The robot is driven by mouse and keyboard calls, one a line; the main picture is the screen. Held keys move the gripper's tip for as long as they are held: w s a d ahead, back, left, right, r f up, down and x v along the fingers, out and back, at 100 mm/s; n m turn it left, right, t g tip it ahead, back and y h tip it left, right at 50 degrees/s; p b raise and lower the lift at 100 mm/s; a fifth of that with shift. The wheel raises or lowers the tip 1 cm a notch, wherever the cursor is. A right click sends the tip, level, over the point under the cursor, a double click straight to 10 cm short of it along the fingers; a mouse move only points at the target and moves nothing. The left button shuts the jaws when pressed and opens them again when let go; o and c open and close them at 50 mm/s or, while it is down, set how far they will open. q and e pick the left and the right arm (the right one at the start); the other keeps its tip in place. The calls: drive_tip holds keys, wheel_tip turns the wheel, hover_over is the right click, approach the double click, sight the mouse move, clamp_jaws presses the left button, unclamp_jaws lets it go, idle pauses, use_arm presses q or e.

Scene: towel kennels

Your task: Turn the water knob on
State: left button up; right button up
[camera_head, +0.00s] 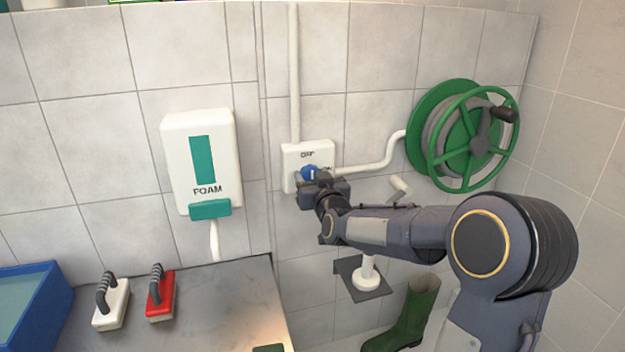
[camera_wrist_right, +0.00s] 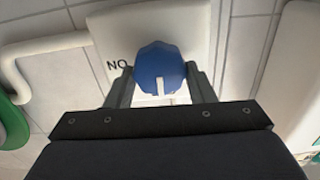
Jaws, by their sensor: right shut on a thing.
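A white pointer mark shows on the knob's near edge. My left gripper is not in view.
A white foam dispenser (camera_head: 201,160) hangs left of the plate. A green hose reel (camera_head: 464,140) is at the right, joined by a white pipe (camera_head: 375,160). A counter (camera_head: 215,300) holds a white brush (camera_head: 111,304) and a red brush (camera_head: 160,295). A green boot (camera_head: 408,315) stands below.

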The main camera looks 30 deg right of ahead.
drive_tip(key=m+b, duration=0.4)
drive_tip(key=m, duration=0.1)
drive_tip(key=m+b, duration=0.4)
drive_tip(key=m, duration=0.2)
drive_tip(key=m+b, duration=0.5)
drive_tip(key=m, duration=0.1)
drive_tip(key=shift+d+f, duration=0.25)
drive_tip(key=shift+f, duration=0.05)
drive_tip(key=shift+m, duration=0.5)
drive_tip(key=o, duration=1)
drive_tip(key=shift+c, duration=0.2)
drive_tip(key=shift+s, duration=0.15)
drive_tip(key=v, duration=0.7)
drive_tip(key=shift+s, duration=0.3)
